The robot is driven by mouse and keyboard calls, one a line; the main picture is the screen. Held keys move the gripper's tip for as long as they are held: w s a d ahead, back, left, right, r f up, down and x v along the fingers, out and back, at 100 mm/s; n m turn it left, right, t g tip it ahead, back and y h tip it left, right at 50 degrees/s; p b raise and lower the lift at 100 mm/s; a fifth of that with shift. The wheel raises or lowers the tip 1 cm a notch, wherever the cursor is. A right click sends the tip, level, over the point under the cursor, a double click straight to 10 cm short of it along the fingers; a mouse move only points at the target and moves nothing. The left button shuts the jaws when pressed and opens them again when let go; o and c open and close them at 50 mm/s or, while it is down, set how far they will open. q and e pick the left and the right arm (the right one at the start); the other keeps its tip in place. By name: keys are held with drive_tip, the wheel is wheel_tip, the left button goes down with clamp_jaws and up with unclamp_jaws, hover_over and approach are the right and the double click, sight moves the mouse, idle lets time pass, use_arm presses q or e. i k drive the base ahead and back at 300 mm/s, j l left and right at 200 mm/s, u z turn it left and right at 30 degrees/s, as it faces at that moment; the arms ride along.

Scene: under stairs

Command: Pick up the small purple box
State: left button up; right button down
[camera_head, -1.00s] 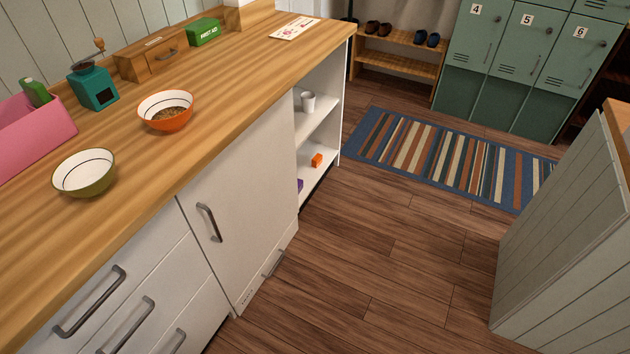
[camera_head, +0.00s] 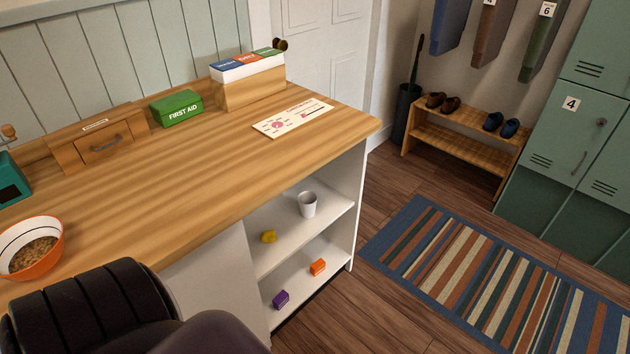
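The small purple box (camera_head: 281,299) sits on the lower shelf of the open white shelf unit (camera_head: 357,200) under the wooden counter, toward its left side. A small orange box (camera_head: 317,267) is on the same shelf, farther right. A dark part of my own arm fills the lower left of the head view and lies left of the purple box, apart from it in the picture. Neither gripper's fingertips show.
The upper shelf holds a white cup (camera_head: 307,205) and a yellow object (camera_head: 268,236). The counter (camera_head: 200,190) bears an orange bowl (camera_head: 30,250), a green first aid box (camera_head: 176,108) and a paper card (camera_head: 293,118). A striped rug (camera_head: 500,285) lies right of open wooden floor.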

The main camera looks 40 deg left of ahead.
sight(281, 301)
drive_tip(key=i+l+u, duration=0.1)
drive_tip(key=i+u, duration=0.3)
drive_tip(key=i+l+u, duration=0.4)
drive_tip(key=i, duration=0.2)
drive_tip(key=i+l+u, duration=0.3)
drive_tip(key=i+u, duration=0.15)
